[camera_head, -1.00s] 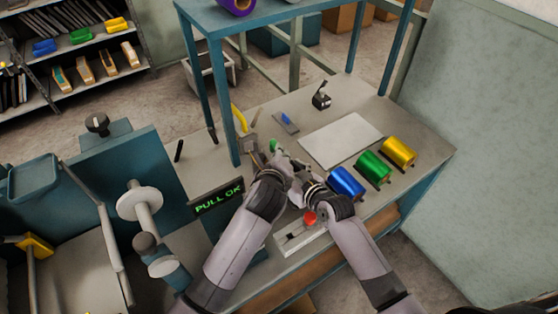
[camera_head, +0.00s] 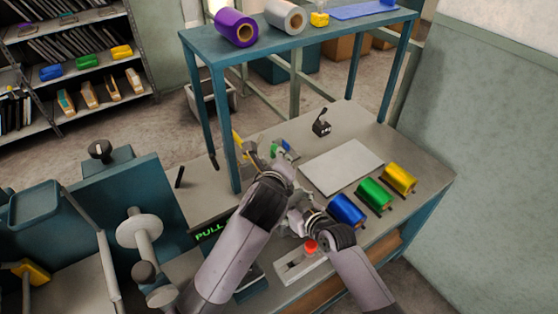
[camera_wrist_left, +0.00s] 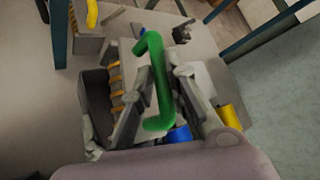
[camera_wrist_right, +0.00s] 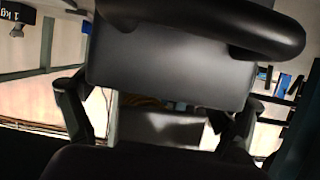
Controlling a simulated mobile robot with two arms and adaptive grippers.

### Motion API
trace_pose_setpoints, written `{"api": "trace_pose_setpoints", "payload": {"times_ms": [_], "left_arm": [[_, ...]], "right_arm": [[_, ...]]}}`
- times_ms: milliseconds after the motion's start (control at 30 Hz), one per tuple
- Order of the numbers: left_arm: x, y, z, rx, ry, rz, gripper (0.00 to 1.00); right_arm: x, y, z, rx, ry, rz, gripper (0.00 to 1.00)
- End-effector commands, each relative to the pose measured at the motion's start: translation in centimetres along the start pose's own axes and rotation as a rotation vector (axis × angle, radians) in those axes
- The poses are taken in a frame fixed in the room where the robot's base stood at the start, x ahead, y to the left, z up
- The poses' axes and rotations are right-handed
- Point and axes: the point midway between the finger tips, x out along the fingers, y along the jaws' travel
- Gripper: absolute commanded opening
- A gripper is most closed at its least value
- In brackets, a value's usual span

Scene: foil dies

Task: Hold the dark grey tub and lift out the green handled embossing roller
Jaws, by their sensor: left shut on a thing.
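The green handled embossing roller shows its green handle (camera_wrist_left: 154,60) between the fingers of my left gripper (camera_wrist_left: 168,72) in the left wrist view. My left gripper is shut on it. The handle also shows in the head view (camera_head: 277,148), beyond my left wrist. The dark grey tub (camera_wrist_left: 95,92) stands left of the handle in the left wrist view, with orange-brown pieces along one side; my left forearm hides it in the head view. My right gripper (camera_wrist_right: 158,105) has its fingers wide apart, with dark grey surfaces filling the view beyond them; whether it touches the tub is unclear.
Blue (camera_head: 347,210), green (camera_head: 374,194) and yellow (camera_head: 400,178) foil rolls lie at the bench's right. A pale board (camera_head: 342,168) lies mid-bench. A teal shelf (camera_head: 222,52) holding purple and grey rolls stands over the back. A red button box (camera_head: 305,262) is in front.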

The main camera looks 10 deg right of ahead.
Motion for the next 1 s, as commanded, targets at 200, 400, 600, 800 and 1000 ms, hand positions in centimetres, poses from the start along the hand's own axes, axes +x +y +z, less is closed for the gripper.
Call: {"api": "trace_pose_setpoints", "payload": {"times_ms": [200, 400, 600, 800, 1000], "left_arm": [[-0.1, -0.4, 0.2, -0.001, -0.005, -0.010, 0.00], [-0.1, -0.4, 0.2, -0.001, -0.005, -0.010, 0.00], [-0.1, -0.4, 0.3, -0.001, -0.005, -0.010, 0.00], [-0.1, -0.4, 0.3, -0.001, -0.005, -0.010, 0.00], [-0.1, -0.4, 0.3, -0.001, -0.005, -0.010, 0.00]], "right_arm": [[0.0, 0.0, 0.3, -0.002, -0.007, 0.000, 1.00], [0.0, 0.0, 0.0, 0.000, -0.001, 0.001, 1.00], [-1.1, 0.1, 0.0, -0.001, 0.000, 0.002, 1.00], [-4.2, 0.1, 0.1, -0.002, -0.001, 0.001, 1.00], [-7.9, 0.1, 0.2, -0.002, -0.004, 0.001, 1.00]]}}
